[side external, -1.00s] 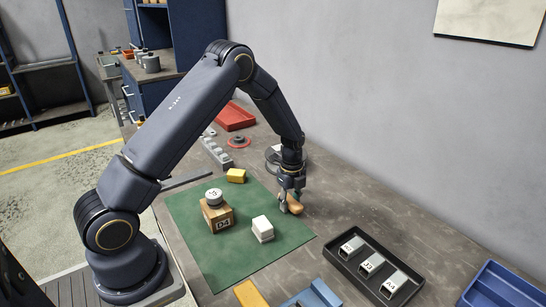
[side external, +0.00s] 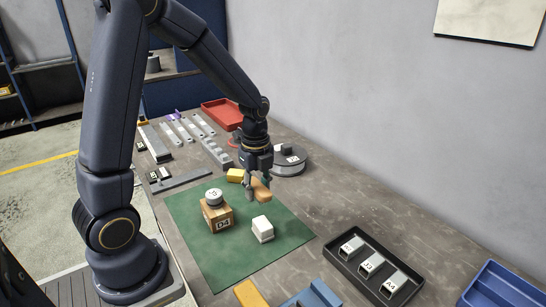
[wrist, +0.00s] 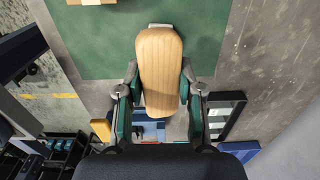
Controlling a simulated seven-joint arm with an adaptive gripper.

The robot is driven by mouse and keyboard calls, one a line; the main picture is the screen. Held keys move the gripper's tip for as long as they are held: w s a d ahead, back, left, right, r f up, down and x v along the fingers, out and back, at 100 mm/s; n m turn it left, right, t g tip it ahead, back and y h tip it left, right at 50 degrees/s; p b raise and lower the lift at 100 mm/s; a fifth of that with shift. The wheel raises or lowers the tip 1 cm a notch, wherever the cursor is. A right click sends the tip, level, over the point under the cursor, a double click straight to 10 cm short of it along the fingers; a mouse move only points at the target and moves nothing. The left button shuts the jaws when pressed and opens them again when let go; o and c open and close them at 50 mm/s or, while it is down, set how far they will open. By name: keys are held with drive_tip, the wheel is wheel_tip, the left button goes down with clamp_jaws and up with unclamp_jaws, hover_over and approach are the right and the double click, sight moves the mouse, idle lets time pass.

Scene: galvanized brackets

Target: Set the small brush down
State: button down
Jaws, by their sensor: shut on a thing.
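The small brush (side external: 263,192) has a pale wooden, rounded body. My gripper (side external: 257,188) is shut on it, over the far right part of the green mat (side external: 190,256). In the wrist view the brush (wrist: 160,62) lies lengthwise between the two fingers of my gripper (wrist: 159,84), one on each side. The bristles are not clearly seen. The brush appears to be above the mat, but I cannot tell the exact gap.
On the mat are a wooden block (side external: 222,222) with a round grey weight (side external: 214,198) on top, and a white block (side external: 262,229). A black bracket tray (side external: 345,263) stands right.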

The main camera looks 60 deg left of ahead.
drive_tip(key=shift+s+r, duration=0.2)
drive_tip(key=shift+s, duration=0.3)
drive_tip(key=w+a+t, duration=0.1)
drive_tip(key=w, duration=0.8)
hover_over(289, 209)
wheel_tip(289, 209, down, 5)
drive_tip(key=shift+s+d+f+t, duration=0.1)
drive_tip(key=shift+s+f+t, duration=0.15)
drive_tip(key=shift+t, duration=0.25)
drive_tip(key=shift+f, duration=3.2)
drive_tip(key=shift+f, duration=0.3)
drive_tip(key=shift+s+f, duration=0.15)
drive_tip(key=shift+f, duration=0.6)
drive_tip(key=c, duration=0.5)
unclamp_jaws()
drive_tip(key=shift+w, duration=0.2)
drive_tip(key=shift+c, duration=0.2)
